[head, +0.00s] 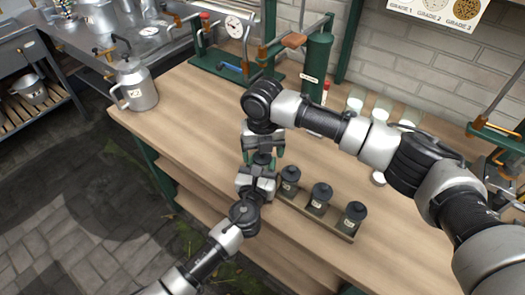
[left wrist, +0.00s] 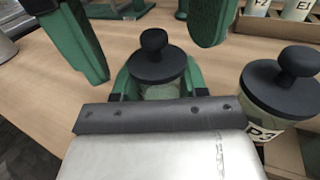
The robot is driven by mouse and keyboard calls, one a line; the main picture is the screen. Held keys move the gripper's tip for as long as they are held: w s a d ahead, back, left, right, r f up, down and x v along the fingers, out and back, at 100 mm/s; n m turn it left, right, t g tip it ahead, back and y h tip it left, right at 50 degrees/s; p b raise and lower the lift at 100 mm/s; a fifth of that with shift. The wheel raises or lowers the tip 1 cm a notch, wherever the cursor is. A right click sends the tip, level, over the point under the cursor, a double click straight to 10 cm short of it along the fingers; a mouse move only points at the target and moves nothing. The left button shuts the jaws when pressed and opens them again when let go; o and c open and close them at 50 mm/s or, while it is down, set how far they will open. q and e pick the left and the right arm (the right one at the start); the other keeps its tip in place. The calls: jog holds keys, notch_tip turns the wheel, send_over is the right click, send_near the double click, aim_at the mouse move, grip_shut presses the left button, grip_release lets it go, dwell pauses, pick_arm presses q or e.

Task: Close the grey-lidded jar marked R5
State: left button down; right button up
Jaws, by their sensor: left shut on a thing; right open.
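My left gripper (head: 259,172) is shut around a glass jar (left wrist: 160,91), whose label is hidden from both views. A dark grey lid with a round knob (left wrist: 155,60) sits on top of it; whether it is fully seated cannot be told. My right gripper (head: 263,147) is open just above this jar. Its two green fingers also show in the left wrist view (left wrist: 145,30), apart on either side beyond the knob.
Three dark-lidded jars (head: 320,197) stand in a wooden rack (head: 340,234) right of my left gripper. Behind are a green cylinder press (head: 316,65), a dial gauge (head: 234,27) and pale jars (head: 355,103). A metal can (head: 134,86) stands at the left; the bench between is clear.

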notch_tip(320, 180, up, 11)
jog(key=shift+r, duration=0.2)
pick_arm(q)
jog(key=c, duration=0.5)
grip_release()
jog(key=v, duration=1)
jog(key=shift+s+a+b, duration=0.2)
jog(key=shift+s+b, duration=0.1)
jog(key=shift+s, duration=0.05)
pick_arm(e)
jog(key=shift+f, duration=0.35)
pick_arm(q)
jog(key=shift+s, duration=0.1)
pick_arm(e)
jog(key=shift+s+f, duration=0.1)
